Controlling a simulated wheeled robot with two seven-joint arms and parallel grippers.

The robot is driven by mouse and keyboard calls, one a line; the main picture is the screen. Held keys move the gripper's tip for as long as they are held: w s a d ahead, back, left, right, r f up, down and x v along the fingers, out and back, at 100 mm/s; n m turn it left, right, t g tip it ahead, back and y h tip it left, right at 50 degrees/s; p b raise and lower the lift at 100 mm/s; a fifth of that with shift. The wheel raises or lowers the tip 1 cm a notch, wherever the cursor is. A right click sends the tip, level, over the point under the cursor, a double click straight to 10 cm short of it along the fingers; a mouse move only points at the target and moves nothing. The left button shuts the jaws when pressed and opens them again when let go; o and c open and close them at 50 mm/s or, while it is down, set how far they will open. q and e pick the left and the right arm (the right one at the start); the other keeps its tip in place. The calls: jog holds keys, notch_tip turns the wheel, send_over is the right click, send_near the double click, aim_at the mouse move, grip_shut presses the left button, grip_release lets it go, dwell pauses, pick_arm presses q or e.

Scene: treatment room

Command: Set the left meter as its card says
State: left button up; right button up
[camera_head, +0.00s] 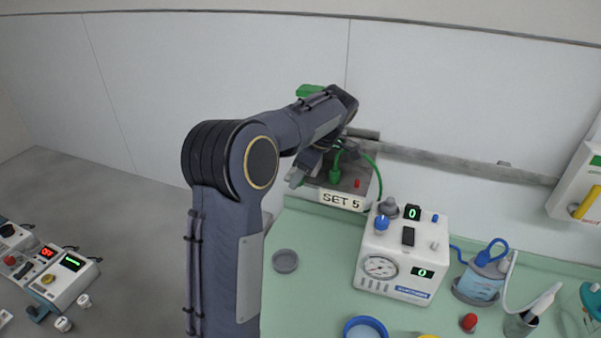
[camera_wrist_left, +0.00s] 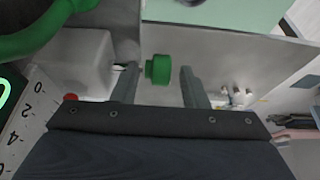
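A card reading "SET 5" (camera_head: 341,200) is on the front of a grey unit (camera_head: 352,174) by the wall rail. A green hose and a red knob show on this unit; my arm hides much of the meter there. My left gripper (camera_head: 296,176) is at the unit's left side. In the left wrist view its two fingers (camera_wrist_left: 158,88) are open, with a green knob (camera_wrist_left: 158,69) between them and a gap on each side. A white scale (camera_wrist_left: 22,128) marked 0, 2, 4 shows at left, beside a partly cut-off green glowing readout (camera_wrist_left: 4,92). My right gripper is not in view.
A white device (camera_head: 402,255) with a gauge and two green "0" readouts stands on the green counter (camera_head: 315,300). A grey dish (camera_head: 285,261), a blue bowl (camera_head: 365,328), a blue-topped jar (camera_head: 480,283) and a red-topped item (camera_head: 468,322) are also there. The rail (camera_head: 460,165) runs along the wall.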

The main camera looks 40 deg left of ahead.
pick_arm(q)
jog(key=shift+f, duration=0.1)
jog(key=c, duration=0.9)
jog(key=shift+o, duration=0.2)
jog(key=shift+a+h, duration=0.1)
jog(key=shift+h, duration=0.3)
